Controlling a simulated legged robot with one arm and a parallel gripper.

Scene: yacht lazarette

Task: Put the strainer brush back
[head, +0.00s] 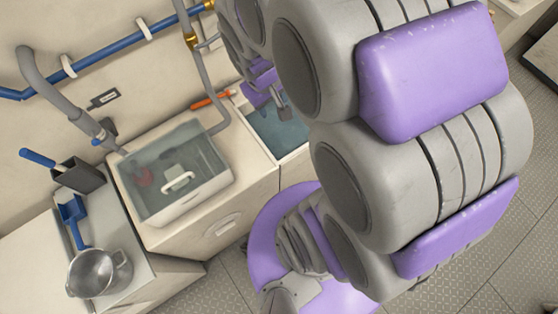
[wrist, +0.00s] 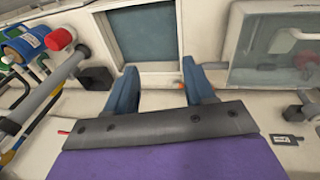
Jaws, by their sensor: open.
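No brush bristles are clearly visible, so I cannot tell for sure which thing is the strainer brush. A blue handle (head: 37,158) sticks out of a dark holder (head: 80,176) at the left in the head view. An orange-handled tool (head: 210,100) lies by the wall behind the clear-lidded box (head: 205,190). The box has a white handle on its lid and a reddish thing inside; it also shows in the wrist view (wrist: 268,76). My gripper (wrist: 160,88) is open, with nothing between its fingers, above the ledge by a blue-green recess (wrist: 146,45).
Grey hose (head: 45,85) and blue pipe (head: 110,48) run along the wall. In the wrist view, a blue and white fitting with a red cap (wrist: 60,39) is at left.

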